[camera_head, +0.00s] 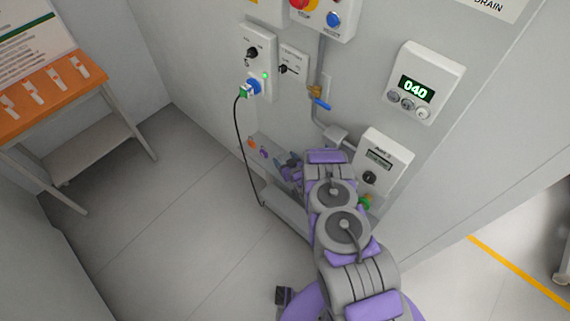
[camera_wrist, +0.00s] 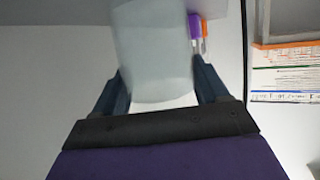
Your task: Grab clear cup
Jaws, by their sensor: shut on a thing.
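The clear cup (camera_wrist: 155,45) is pale and translucent and fills the upper middle of the wrist view. It sits between the two dark fingers of my gripper (camera_wrist: 160,82), which is shut on it. In the head view my gripper (camera_head: 291,167) is at the small wall ledge, below the wall panels. The cup cannot be made out there, and my arm covers part of that area. I cannot tell whether the cup touches the ledge.
A purple item (camera_wrist: 194,27) and an orange item (camera_wrist: 204,44) stand close to the right of the cup. A black cable (camera_head: 243,150) hangs from the green-and-blue plug (camera_head: 250,88). A wall box (camera_head: 382,158) is beside my arm. An orange-topped table (camera_head: 50,95) stands left. Floor between is clear.

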